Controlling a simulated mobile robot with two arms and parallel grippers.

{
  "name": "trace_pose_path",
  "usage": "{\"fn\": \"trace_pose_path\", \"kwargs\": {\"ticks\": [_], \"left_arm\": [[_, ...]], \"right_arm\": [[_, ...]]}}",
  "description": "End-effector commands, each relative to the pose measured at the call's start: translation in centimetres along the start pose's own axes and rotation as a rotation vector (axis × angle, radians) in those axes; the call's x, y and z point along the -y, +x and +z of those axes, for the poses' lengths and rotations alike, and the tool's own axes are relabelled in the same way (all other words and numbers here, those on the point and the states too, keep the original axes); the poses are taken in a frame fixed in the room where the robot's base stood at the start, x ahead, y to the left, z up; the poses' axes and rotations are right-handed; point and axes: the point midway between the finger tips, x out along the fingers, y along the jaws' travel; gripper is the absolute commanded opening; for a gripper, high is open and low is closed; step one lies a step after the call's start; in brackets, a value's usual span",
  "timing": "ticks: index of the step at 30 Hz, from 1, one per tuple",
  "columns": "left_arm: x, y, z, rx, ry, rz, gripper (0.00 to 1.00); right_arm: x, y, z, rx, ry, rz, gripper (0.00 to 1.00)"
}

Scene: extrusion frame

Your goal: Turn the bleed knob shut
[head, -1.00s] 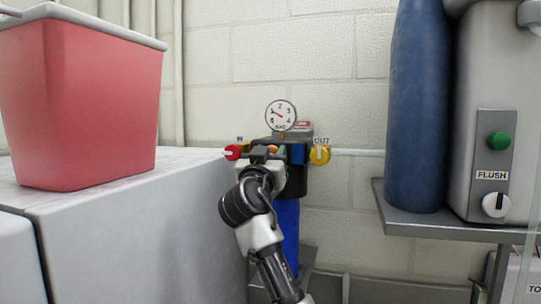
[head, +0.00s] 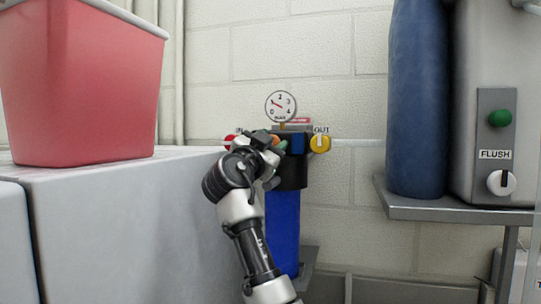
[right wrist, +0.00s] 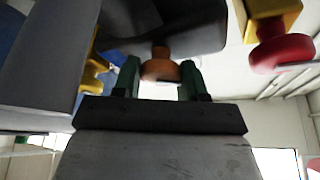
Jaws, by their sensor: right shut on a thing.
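The orange bleed knob (right wrist: 160,68) sits between the two green-tipped fingers of my right gripper (right wrist: 160,78) in the right wrist view. The gripper is shut on it. In the head view my right gripper (head: 274,144) reaches the front of the filter head, and only a sliver of orange shows past it. The filter unit has a dark head, a blue bowl (head: 283,225) and a round gauge (head: 281,106) on top. The knob's turn position cannot be read. My left gripper is out of view.
A red IN knob (head: 229,142) is left of my gripper, partly covered by it. A yellow OUT knob (head: 320,144) is on the right. A red bin (head: 80,85) stands on a grey cabinet at left. A blue cylinder (head: 418,100) stands on a shelf at right.

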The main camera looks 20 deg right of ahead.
Motion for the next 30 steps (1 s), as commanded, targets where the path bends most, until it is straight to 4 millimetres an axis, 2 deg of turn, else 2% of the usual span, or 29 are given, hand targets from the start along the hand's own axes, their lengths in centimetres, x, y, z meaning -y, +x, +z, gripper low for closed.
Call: {"fn": "trace_pose_path", "kwargs": {"ticks": [8, 30], "left_arm": [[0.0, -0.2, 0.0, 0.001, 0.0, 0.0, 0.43], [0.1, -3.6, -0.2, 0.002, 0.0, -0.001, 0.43]], "right_arm": [[0.1, 0.0, -0.1, 0.001, 0.242, 0.102, 0.19], [0.1, 0.1, -0.1, 0.002, 0.843, 0.353, 0.19]]}}
